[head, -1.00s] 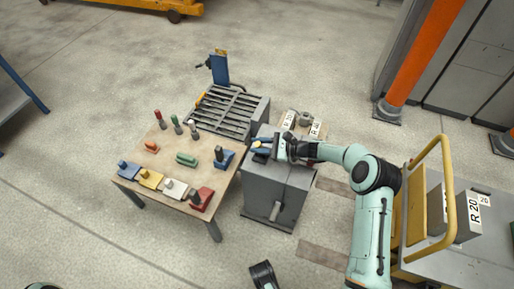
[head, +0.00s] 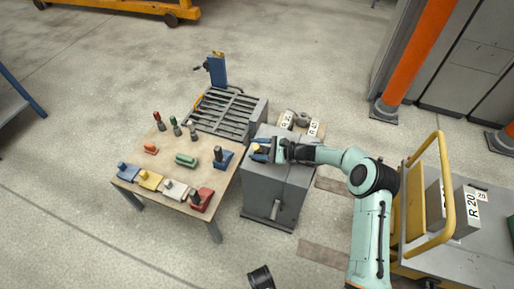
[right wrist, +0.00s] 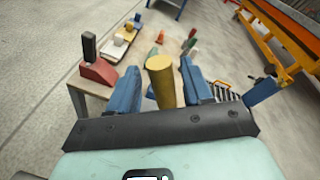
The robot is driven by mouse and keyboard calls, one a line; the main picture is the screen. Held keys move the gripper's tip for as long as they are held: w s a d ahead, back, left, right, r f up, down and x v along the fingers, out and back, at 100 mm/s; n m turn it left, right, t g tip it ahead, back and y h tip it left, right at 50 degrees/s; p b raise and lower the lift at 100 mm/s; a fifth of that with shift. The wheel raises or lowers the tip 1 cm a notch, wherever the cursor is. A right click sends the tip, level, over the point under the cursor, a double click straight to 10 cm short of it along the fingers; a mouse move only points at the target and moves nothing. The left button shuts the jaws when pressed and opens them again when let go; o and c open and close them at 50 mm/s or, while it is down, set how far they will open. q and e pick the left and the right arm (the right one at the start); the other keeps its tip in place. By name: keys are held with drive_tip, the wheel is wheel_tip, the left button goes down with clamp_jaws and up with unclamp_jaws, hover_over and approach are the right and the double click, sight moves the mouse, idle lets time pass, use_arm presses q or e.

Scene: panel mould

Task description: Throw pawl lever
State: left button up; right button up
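A yellow cylindrical handle (right wrist: 161,82), which looks like the pawl lever's grip, stands between the two blue fingers of my right gripper (right wrist: 163,88) in the right wrist view. The fingers are apart, one on each side of it, with narrow gaps showing. In the head view my right gripper (head: 262,150) is over the top of the grey cabinet (head: 290,175), with a bit of yellow between its fingers. The lever's foot is hidden. A pale grey bar (head: 275,210) is on the cabinet's front.
A wooden table (head: 165,172) with several coloured blocks and handles stands left of the cabinet. A slatted grey grate (head: 225,112) with a blue post (head: 217,70) is behind. A yellow-railed cart (head: 430,255) is at the right.

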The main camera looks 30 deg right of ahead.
drive_tip(key=shift+d, duration=0.1)
drive_tip(key=p+v, duration=0.1)
drive_tip(key=v, duration=0.4)
drive_tip(key=shift+s+d+r, duration=0.2)
drive_tip(key=shift+s+d, duration=0.05)
drive_tip(key=shift+d, duration=0.05)
use_arm(q)
drive_tip(key=r, duration=0.1)
drive_tip(key=d+r+p, duration=0.1)
drive_tip(key=r, duration=0.1)
drive_tip(key=shift+s+d+r+p, duration=0.2)
drive_tip(key=shift+d+r+p, duration=0.1)
use_arm(e)
approach(260, 148)
drive_tip(key=shift+v, duration=1.2)
drive_tip(key=shift+s+a+f, duration=0.1)
drive_tip(key=shift+s+a, duration=0.05)
